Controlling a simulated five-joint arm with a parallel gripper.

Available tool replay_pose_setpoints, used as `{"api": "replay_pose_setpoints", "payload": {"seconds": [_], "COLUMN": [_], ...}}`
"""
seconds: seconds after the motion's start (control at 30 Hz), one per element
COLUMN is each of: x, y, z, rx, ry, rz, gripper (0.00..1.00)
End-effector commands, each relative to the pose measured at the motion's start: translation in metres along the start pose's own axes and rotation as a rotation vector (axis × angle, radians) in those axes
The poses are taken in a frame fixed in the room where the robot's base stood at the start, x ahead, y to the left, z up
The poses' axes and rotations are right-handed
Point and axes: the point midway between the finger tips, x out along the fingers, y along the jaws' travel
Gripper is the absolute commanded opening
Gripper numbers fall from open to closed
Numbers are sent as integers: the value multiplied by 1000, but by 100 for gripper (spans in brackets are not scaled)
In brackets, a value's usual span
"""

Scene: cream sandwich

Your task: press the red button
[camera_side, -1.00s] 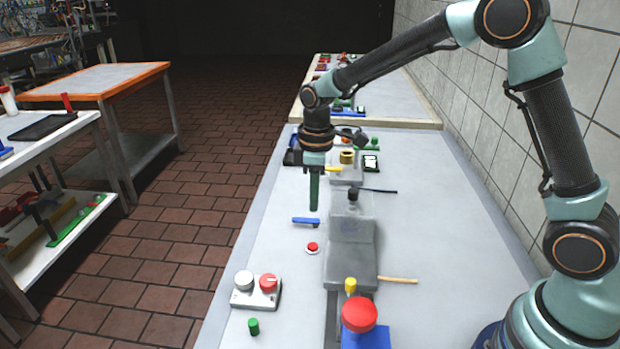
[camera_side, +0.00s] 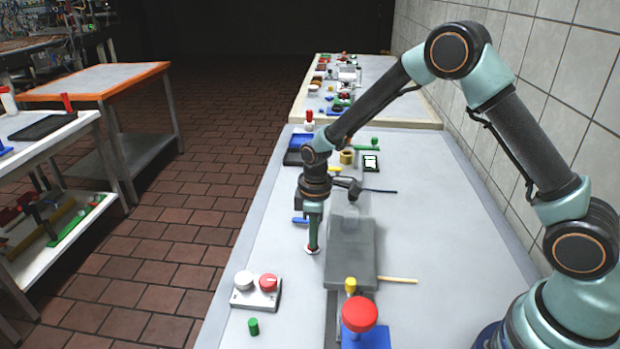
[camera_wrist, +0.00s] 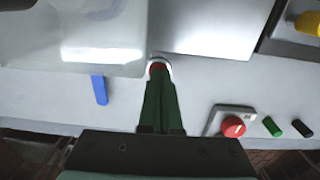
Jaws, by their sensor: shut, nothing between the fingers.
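A small round red button (camera_wrist: 157,67) with a white rim sits on the grey table. In the side view its white rim (camera_side: 313,252) shows around the fingertips, which hide most of the red part. My gripper (camera_side: 313,246) has its green fingers shut with nothing between them, pointing down at the button. In the wrist view the fingertips (camera_wrist: 160,84) overlap the near part of the button. I cannot tell whether they touch it or hover just above.
A grey block (camera_side: 350,252) stands close right of my gripper. A blue bar (camera_side: 299,221) lies behind it. Nearer are a white box with a red knob (camera_side: 268,281), a green cylinder (camera_side: 253,326) and a large red dome (camera_side: 359,313) on a blue base.

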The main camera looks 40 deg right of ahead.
Motion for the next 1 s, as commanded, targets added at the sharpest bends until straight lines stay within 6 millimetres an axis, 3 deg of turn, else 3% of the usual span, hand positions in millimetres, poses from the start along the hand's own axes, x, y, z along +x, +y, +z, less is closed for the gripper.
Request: {"api": "replay_pose_setpoints", "payload": {"seconds": [0.33, 0.67, 0.87, 1.0], "x": [21, 21, 1, -30], "y": [-1, -2, 0, 3], "z": [1, 3, 0, -5], "rx": [0, 0, 0, 0], "ry": [-2, -5, 2, 15], "rz": [-1, -4, 1, 12], "gripper": [0, 0, 0, 0]}}
